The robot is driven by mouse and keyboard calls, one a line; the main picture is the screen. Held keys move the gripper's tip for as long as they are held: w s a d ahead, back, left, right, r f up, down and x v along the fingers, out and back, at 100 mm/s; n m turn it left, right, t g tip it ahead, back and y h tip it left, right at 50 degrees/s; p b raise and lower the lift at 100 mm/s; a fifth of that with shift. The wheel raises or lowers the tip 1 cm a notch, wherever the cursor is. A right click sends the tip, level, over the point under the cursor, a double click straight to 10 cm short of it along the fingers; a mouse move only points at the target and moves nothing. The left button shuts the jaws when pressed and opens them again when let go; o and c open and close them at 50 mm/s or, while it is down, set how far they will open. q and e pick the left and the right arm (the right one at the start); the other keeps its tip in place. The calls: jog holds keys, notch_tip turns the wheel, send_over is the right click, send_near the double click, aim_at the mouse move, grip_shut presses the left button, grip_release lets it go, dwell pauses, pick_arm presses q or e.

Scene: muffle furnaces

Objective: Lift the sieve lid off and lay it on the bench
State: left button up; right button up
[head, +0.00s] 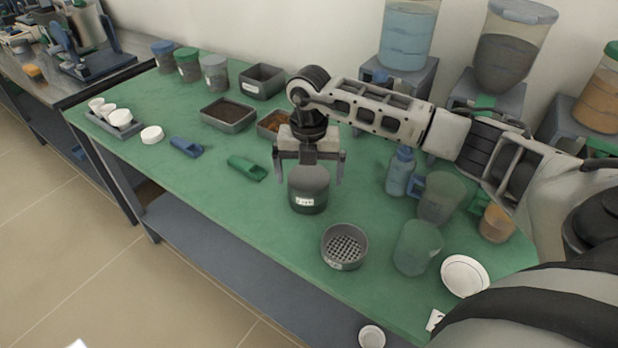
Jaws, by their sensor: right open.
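A dark round sieve (309,200) with a white label stands on the green bench (215,181). Its smooth grey lid (309,179) sits on top. My right gripper (309,180) is open, pointing down, with one finger on each side of the lid; I cannot tell whether the fingers touch it. A second sieve (344,247), open with a coarse mesh, stands nearer the front edge. My left gripper is not in view.
A green scoop (246,168) and a blue scoop (186,147) lie to the left. Trays (229,114) stand behind. Clear cups (417,247), a bottle (400,171) and a white dish (465,276) crowd the right. Bare bench lies left of the lidded sieve.

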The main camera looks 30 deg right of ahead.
jog(key=c, duration=1)
jog(key=shift+o, duration=0.2)
